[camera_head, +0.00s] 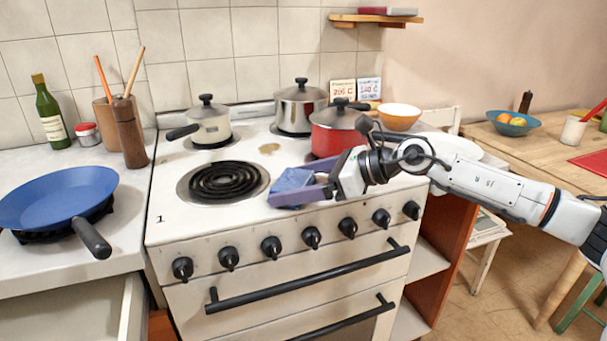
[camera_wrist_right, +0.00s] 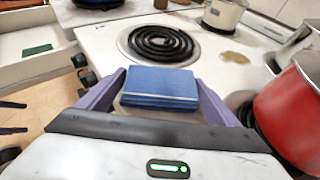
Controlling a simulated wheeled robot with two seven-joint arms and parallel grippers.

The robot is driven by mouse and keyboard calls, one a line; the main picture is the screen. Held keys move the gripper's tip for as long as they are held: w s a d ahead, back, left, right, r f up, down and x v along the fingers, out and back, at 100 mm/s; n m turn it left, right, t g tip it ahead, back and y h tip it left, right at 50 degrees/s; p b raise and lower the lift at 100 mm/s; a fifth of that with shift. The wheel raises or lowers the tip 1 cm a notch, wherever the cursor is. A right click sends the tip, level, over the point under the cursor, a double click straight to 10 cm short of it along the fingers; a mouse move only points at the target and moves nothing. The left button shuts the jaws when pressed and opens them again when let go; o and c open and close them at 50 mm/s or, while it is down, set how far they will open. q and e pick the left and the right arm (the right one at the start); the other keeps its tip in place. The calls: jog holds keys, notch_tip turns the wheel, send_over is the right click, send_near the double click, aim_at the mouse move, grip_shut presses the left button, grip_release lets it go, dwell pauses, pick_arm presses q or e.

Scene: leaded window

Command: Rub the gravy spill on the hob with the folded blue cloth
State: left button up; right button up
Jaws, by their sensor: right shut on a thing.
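The gravy spill (camera_head: 269,148) is a small brown patch on the white hob (camera_head: 176,212), behind and right of the front coil burner. It also shows in the right wrist view (camera_wrist_right: 235,57), ahead and to the right of the cloth. My right gripper (camera_head: 290,190) is shut on the folded blue cloth (camera_head: 294,180), over the front of the hob. In the right wrist view the cloth (camera_wrist_right: 160,84) sits between the two purple fingers. I cannot tell whether the cloth touches the hob. My left gripper is not in view.
The coil burner (camera_head: 226,181) lies left of the cloth. A red pot (camera_head: 336,132) stands close behind my right gripper. A steel pot (camera_head: 300,106) and a cream saucepan (camera_head: 208,124) stand at the back of the hob. A blue pan (camera_head: 60,197) is on the left counter.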

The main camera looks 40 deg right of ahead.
aim_at(294, 173)
jog(key=shift+w+d+p, duration=0.1)
jog(key=shift+w+p, duration=0.4)
jog(key=shift+w, duration=0.55)
jog(key=shift+w+d, duration=0.2)
jog(key=shift+w, duration=0.5)
jog(key=shift+w+d, duration=0.2)
jog(key=shift+w, duration=0.55)
jog(key=shift+w+d, duration=0.2)
jog(key=shift+w, duration=0.5)
jog(key=shift+w+d, duration=0.2)
jog(key=shift+w, duration=0.05)
jog(key=shift+w+r+p, duration=0.1)
jog(key=shift+r+p, duration=0.05)
jog(key=shift+p, duration=0.15)
jog(key=shift+c, duration=0.4)
jog(key=shift+s+a, duration=0.3)
jog(key=shift+s, duration=0.3)
jog(key=shift+s+a, duration=0.2)
jog(key=shift+s, duration=0.85)
jog(key=shift+s+a+f+b, duration=0.15)
jog(key=shift+s+b, duration=0.05)
jog(key=shift+s, duration=0.45)
jog(key=shift+s+a+f+b, duration=0.1)
jog(key=shift+s+b, duration=0.1)
jog(key=shift+s, duration=0.4)
jog(key=shift+s+a, duration=0.2)
jog(key=shift+s, duration=0.45)
